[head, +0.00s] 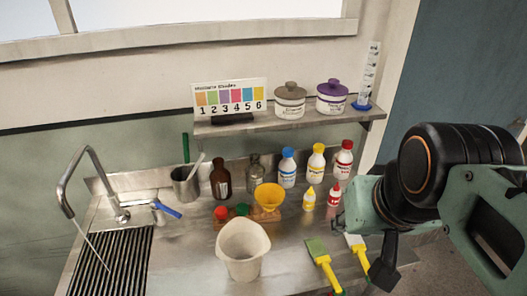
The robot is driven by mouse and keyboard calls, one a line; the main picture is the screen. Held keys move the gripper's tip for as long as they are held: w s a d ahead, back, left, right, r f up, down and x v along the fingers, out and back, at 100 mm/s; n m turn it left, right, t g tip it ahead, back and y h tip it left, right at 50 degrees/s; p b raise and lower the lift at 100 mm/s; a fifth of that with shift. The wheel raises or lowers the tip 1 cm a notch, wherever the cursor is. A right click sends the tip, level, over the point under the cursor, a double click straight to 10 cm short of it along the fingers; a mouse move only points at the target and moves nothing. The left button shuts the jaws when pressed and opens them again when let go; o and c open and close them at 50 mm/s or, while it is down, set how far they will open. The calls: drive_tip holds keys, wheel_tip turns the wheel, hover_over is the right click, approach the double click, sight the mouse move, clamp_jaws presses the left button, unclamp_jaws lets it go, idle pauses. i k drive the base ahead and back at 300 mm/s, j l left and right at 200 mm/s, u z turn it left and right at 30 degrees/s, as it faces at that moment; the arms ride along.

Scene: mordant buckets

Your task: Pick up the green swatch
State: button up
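A flat green swatch (316,248) with a yellow handle lies on the steel counter, right of the white bucket (243,252). Its handle points toward the counter's front edge. A similar pale piece (354,241) with a yellow handle lies just right of it. My arm comes in from the right. The dark end that looks like my gripper (384,269) is right of the green swatch and apart from it, close to the pale piece in the picture. Its fingers cannot be made out clearly, and I see nothing held.
Several capped bottles (287,168) and a yellow funnel (269,197) stand behind. A shelf (285,124) above bears jars (290,102), a cylinder (369,75) and a colour chart (230,97). The sink and tap (75,185) are at left. Counter around the swatch is mostly bare.

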sight(316, 248)
drive_tip(key=k+l, duration=0.1)
drive_tip(key=l, duration=0.3)
drive_tip(key=k+l+u, duration=0.1)
drive_tip(key=l, duration=0.35)
drive_tip(key=k+l, duration=0.15)
drive_tip(key=l, duration=0.25)
drive_tip(key=k+l, duration=0.15)
drive_tip(key=l, duration=0.25)
drive_tip(key=k+l+u, duration=0.1)
drive_tip(key=l, duration=0.35)
drive_tip(key=i+j+z, duration=0.1)
drive_tip(key=j, duration=0.2)
drive_tip(key=i+j, duration=0.1)
drive_tip(key=j, duration=0.15)
drive_tip(key=z, duration=0.05)
